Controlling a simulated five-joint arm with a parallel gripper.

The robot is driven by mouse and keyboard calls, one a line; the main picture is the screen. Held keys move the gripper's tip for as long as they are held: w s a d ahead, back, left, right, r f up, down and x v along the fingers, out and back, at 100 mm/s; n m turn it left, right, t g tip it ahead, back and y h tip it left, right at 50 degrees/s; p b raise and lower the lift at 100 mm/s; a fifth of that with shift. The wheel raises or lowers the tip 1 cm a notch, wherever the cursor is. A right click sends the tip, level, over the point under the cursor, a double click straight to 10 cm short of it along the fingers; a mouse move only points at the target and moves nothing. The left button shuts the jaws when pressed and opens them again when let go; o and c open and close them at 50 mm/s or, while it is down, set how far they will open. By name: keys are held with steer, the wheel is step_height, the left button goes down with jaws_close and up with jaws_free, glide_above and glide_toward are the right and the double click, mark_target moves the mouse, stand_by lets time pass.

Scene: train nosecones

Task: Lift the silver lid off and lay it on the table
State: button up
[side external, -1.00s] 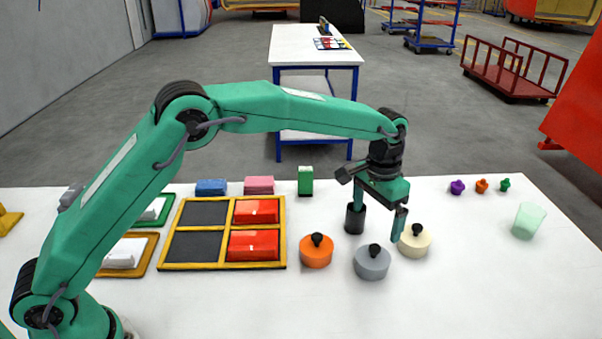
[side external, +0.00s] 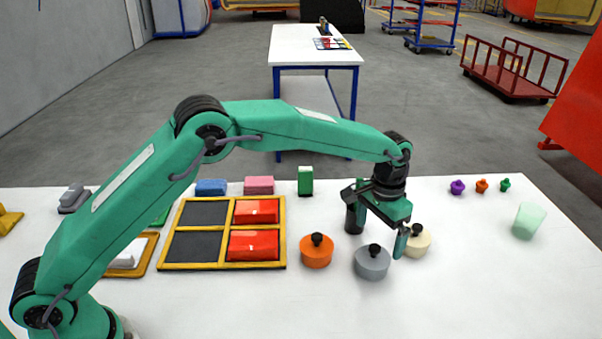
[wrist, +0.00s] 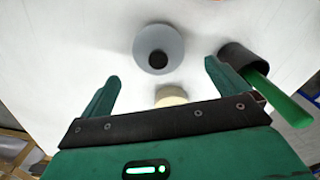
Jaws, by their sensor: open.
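The silver lid (side external: 371,259) is a round grey top with a black knob, on a short round pot on the table; the seam between lid and pot is hard to make out. In the wrist view the silver lid (wrist: 172,40) lies ahead of the fingertips, with its knob roughly in line with the gap. My gripper (side external: 381,238) is open and empty, pointing down above the table just behind the silver lid. In the wrist view my gripper (wrist: 161,72) shows both green fingers apart and not touching the lid.
A cream pot (side external: 419,246) stands close behind right, and an orange pot (side external: 316,257) stands left. A dark cup (side external: 353,222) with a green stick (wrist: 287,100) is close by my gripper. A yellow-framed tray (side external: 222,266) lies further left. The front right table is clear.

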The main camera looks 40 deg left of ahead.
mark_target(377, 246)
steer(key=shift+f, duration=2.6)
steer(key=shift+c, duration=0.2)
steer(key=c, duration=1)
